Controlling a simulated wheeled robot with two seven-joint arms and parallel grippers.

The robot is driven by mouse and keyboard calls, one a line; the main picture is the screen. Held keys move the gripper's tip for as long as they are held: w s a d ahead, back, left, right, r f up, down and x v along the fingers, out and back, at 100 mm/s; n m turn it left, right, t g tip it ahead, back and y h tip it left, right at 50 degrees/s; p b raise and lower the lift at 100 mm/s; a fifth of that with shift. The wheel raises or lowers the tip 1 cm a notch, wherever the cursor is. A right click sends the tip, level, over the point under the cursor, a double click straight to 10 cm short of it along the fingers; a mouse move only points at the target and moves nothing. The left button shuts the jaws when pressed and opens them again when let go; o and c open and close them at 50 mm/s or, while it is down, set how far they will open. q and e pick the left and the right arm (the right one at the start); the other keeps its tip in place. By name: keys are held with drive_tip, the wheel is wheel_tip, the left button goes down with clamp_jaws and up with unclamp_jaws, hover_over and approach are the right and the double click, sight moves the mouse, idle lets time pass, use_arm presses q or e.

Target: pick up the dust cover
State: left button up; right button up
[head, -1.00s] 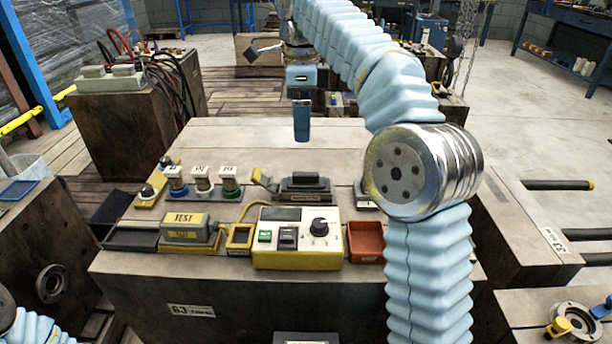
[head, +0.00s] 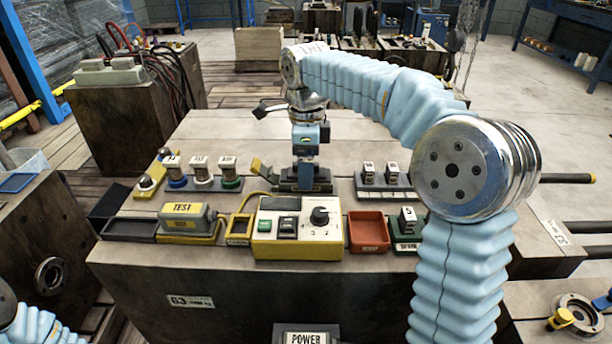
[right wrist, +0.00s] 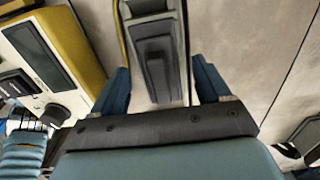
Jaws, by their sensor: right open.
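The dust cover appears to be the dark grey block with a raised handle (head: 318,187) behind the yellow-and-white control box in the head view. It also shows in the right wrist view (right wrist: 155,60), between the fingers. My right gripper (head: 305,172) points down right over it, and its fingers hide part of it. In the right wrist view the blue fingers of my right gripper (right wrist: 163,85) stand open, one on each side of the block's handle. I cannot tell whether they touch it. My left gripper is out of view.
The control box (head: 298,228) stands close in front, with a yellow TEST block (head: 184,217) to its left. Knobbed pieces (head: 202,172) stand at the back left. A red tray (head: 368,231) and small labelled blocks (head: 380,172) are to the right. The back of the bench is clear.

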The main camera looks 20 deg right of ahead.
drive_tip(key=shift+c, duration=0.4)
drive_tip(key=c, duration=1.1)
drive_tip(key=shift+r, duration=0.2)
